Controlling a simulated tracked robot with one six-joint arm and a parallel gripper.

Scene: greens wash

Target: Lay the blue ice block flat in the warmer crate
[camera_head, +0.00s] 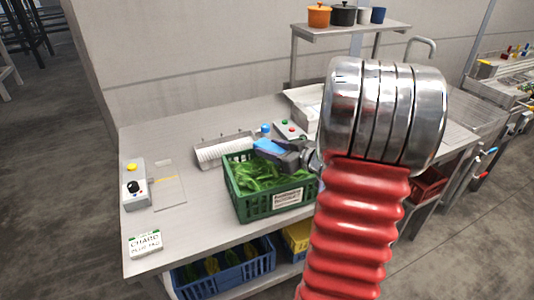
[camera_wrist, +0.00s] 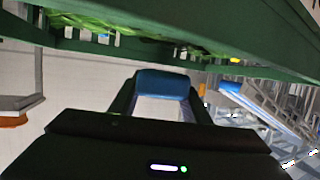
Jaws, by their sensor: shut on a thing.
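The blue ice block (camera_head: 268,147) is in my gripper (camera_head: 284,153), over the back part of a green crate (camera_head: 262,208) of leafy greens. The green crate wall (camera_wrist: 265,35) runs across the top of that view. The crate carries a white label on its front. My arm hides its right end. I cannot tell whether the block touches the greens (camera_head: 257,174).
A white ribbed roller (camera_head: 225,151) and a button box (camera_head: 290,130) stand behind the crate. A control box (camera_head: 134,185) and a CHARD card (camera_head: 145,243) are on the left. Blue (camera_head: 225,275) and yellow (camera_head: 296,238) crates sit below.

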